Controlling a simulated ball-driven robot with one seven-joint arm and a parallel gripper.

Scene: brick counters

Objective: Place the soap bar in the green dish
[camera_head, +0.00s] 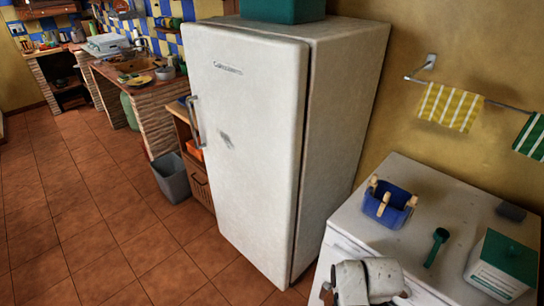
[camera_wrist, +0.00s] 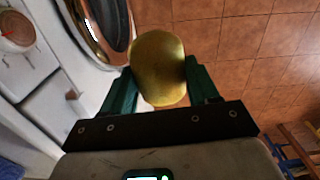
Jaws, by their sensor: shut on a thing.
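In the wrist view my gripper (camera_wrist: 160,78) is shut, its two green fingers on either side of a rounded golden-yellow block, the soap bar (camera_wrist: 158,62). The soap is held clear of the floor, in front of a white appliance. In the head view part of my arm shows at the bottom edge; my gripper and the soap are hidden there. I cannot make out a green dish for certain in either view.
The white appliance top (camera_head: 400,255) holds a blue basket of clothespins (camera_head: 388,203), a green scoop (camera_head: 437,246), a green-lidded box (camera_head: 503,264) and a small dark block (camera_head: 511,212). A fridge (camera_head: 260,140) stands left of it. Tiled floor (camera_head: 100,220) is open further left.

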